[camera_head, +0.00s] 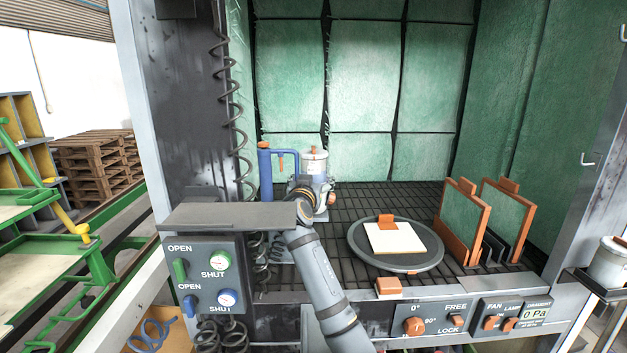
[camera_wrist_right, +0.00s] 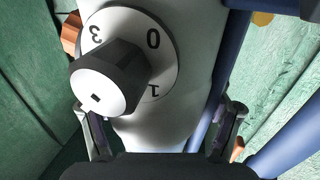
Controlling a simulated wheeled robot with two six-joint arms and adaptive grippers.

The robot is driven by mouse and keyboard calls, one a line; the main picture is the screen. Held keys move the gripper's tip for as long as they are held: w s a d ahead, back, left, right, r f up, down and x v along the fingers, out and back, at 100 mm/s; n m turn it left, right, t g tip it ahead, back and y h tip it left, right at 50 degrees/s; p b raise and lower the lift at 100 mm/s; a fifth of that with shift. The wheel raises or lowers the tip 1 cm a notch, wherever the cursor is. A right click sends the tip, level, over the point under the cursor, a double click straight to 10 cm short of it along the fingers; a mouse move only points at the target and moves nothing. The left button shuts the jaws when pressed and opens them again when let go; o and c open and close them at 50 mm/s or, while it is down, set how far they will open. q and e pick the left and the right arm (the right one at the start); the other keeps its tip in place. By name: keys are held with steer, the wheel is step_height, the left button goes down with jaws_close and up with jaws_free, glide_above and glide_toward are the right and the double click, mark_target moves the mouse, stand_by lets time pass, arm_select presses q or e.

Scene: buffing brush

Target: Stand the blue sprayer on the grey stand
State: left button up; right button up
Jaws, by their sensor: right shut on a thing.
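In the right wrist view, the fingers (camera_wrist_right: 160,135) are shut around a pale body with a numbered dial (camera_wrist_right: 130,55), with blue tubes close by. My left gripper is out of view.
A round grey turntable (camera_head: 434,257) carries a white square panel (camera_head: 395,238). Orange-framed green panels (camera_head: 487,225) stand at the right. Coiled hose (camera_head: 228,90) hangs on the left post. Control boxes (camera_head: 200,272) line the front edge. Open grating (camera_head: 365,195) lies behind the turntable.

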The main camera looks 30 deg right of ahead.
steer(key=o, duration=1.8)
steer(key=shift+f, duration=0.15)
steer(key=v, duration=1.2)
steer(key=shift+r, duration=0.2)
